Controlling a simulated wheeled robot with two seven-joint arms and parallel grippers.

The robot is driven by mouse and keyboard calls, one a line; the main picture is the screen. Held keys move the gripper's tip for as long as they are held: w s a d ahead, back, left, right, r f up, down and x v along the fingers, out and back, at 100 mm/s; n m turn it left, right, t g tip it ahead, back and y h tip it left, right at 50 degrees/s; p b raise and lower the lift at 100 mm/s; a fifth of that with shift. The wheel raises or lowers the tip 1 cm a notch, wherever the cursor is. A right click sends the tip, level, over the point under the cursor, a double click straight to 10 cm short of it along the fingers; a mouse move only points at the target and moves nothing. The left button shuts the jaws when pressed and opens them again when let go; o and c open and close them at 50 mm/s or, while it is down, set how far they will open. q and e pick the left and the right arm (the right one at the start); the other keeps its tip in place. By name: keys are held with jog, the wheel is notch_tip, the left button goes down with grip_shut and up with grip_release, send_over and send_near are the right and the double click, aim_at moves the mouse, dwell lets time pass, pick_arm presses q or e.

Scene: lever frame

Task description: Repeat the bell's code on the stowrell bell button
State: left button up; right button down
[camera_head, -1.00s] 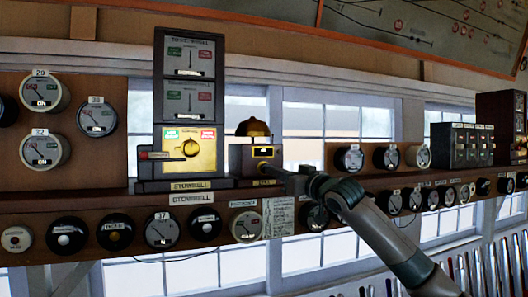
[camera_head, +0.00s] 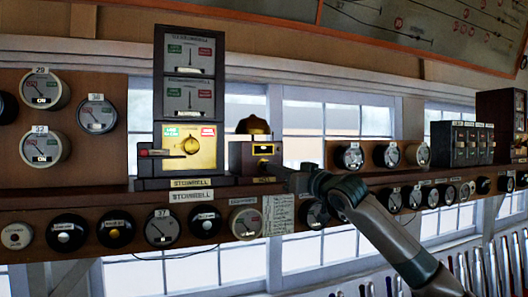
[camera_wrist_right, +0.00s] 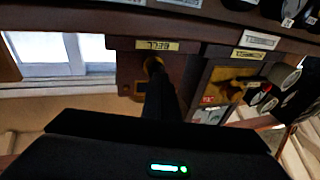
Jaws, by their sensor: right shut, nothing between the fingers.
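My left gripper is out of view.
Round dials and plungers line the shelf front (camera_head: 120,200) below. Dials on a board (camera_head: 375,157) and grey boxes (camera_head: 465,145) stand to the right.

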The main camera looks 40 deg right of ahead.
jog(key=shift+w+d+r+p, duration=0.1)
jog(key=shift+w+p, duration=0.2)
jog(key=shift+p, duration=0.05)
jog(key=shift+w+d+p, duration=0.15)
jog(key=shift+w+p, duration=0.15)
jog(key=shift+w, duration=0.1)
jog(key=shift+s, duration=0.1)
jog(key=shift+s+a+b, duration=0.25)
jog(key=shift+s+b, duration=0.25)
jog(key=shift+s, duration=0.1)
jog(key=shift+w, duration=0.1)
